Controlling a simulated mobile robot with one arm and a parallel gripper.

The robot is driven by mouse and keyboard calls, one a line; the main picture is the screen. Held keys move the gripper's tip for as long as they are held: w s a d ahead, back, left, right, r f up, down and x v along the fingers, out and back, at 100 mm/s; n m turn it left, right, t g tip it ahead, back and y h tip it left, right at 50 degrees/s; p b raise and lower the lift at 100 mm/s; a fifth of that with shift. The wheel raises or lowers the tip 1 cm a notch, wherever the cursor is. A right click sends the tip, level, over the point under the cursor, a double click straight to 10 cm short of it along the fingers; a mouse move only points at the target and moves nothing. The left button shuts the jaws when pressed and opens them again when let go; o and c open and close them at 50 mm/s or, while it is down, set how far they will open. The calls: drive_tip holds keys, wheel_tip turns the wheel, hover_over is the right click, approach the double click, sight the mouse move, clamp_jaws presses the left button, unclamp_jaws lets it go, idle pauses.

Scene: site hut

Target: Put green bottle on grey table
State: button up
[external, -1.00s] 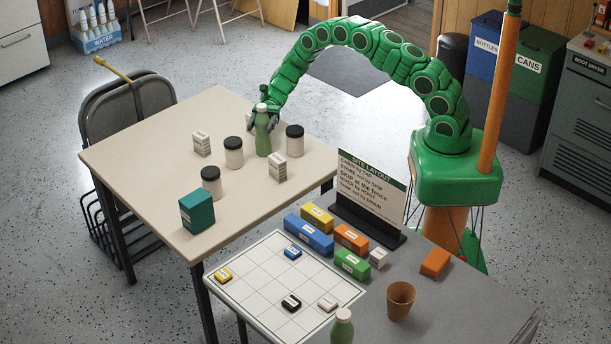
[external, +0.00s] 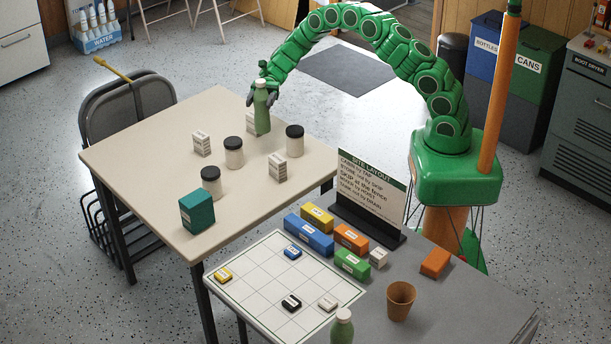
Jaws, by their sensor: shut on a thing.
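A green bottle (external: 262,112) with a pale cap is upright in my gripper (external: 263,97), above the far right part of the beige table (external: 140,160). My gripper is shut on this bottle near its upper part. The bottle partly covers a small white box (external: 250,121) behind it. The grey table (external: 450,302) stands at the front right, against the beige one. A second green bottle (external: 342,329) with a pale cap shows at the bottom edge, at the grey table's front; its lower part is cut off by the frame.
The beige table holds jars with black lids (external: 234,153), white boxes (external: 277,168) and a teal box (external: 197,212). On the grey table are a grid board (external: 255,293), coloured blocks (external: 309,234), a sign (external: 371,190) and a brown cup (external: 400,300). Its right front is clear.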

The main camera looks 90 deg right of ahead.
drive_tip(key=s+a+r+n+g, duration=0.1)
drive_tip(key=s+a+n+g, duration=0.15)
drive_tip(key=a, duration=1.05)
drive_tip(key=s+a+n+g, duration=0.1)
drive_tip(key=s+a+g, duration=0.2)
drive_tip(key=a, duration=1.1)
drive_tip(key=s+a+r+n+g, duration=0.1)
drive_tip(key=s+a+n+g, duration=0.15)
drive_tip(key=a, duration=1.05)
drive_tip(key=s+a+r+n+g+h, duration=0.1)
drive_tip(key=s+a+n+g+h, duration=0.55)
drive_tip(key=s+a, duration=2.25)
drive_tip(key=w+a+f+m+g+y, duration=0.1)
drive_tip(key=w+a+f, duration=0.3)
drive_tip(key=a+f, duration=0.6)
drive_tip(key=shift+w+a+f+g+y, duration=0.15)
drive_tip(key=shift+w+f+g+y, duration=0.2)
drive_tip(key=shift+f, duration=0.95)
drive_tip(key=o, duration=1)
drive_tip(key=shift+f, duration=0.1)
